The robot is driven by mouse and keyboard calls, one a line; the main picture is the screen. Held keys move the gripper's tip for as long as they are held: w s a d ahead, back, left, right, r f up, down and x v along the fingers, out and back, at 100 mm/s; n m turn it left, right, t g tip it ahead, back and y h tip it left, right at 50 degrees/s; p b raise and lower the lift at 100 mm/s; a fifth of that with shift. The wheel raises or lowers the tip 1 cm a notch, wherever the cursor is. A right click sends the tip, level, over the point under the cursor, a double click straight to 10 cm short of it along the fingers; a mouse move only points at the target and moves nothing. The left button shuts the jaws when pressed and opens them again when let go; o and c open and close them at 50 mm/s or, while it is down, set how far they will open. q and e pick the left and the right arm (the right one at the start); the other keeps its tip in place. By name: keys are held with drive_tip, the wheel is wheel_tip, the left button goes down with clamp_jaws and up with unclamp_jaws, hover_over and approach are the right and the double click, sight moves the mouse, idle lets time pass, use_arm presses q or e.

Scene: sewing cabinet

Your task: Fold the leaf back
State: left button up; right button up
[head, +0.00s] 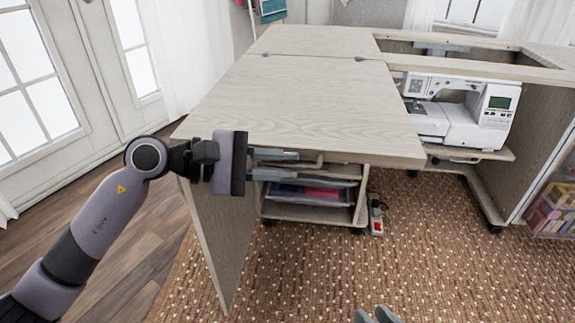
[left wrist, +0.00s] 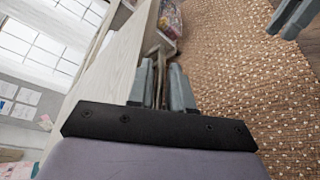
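The pale wood-grain leaf (head: 310,100) lies flat and level with the cabinet top (head: 315,41), with a hinge seam between them. A panel (head: 215,235) stands upright under its left end. The leaf also shows in the left wrist view (left wrist: 112,72), left of the fingers. My left gripper (head: 285,164) is at the leaf's front edge, just below the top. Its fingers are apart, with a gap between them (left wrist: 160,88); a thin bar or edge shows in that gap, and I cannot tell whether they touch it. My right gripper (head: 375,315) shows only its separated fingertips, over the carpet.
A white sewing machine (head: 460,110) sits in the cabinet opening at the right. Drawers (head: 310,192) on a wheeled unit stand under the leaf. A power strip (head: 376,216) lies on the carpet (head: 330,275). A clear bin (head: 553,208) is at the right edge.

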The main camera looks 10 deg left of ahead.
use_arm(q)
drive_tip(key=shift+x, duration=0.75)
clamp_jaws()
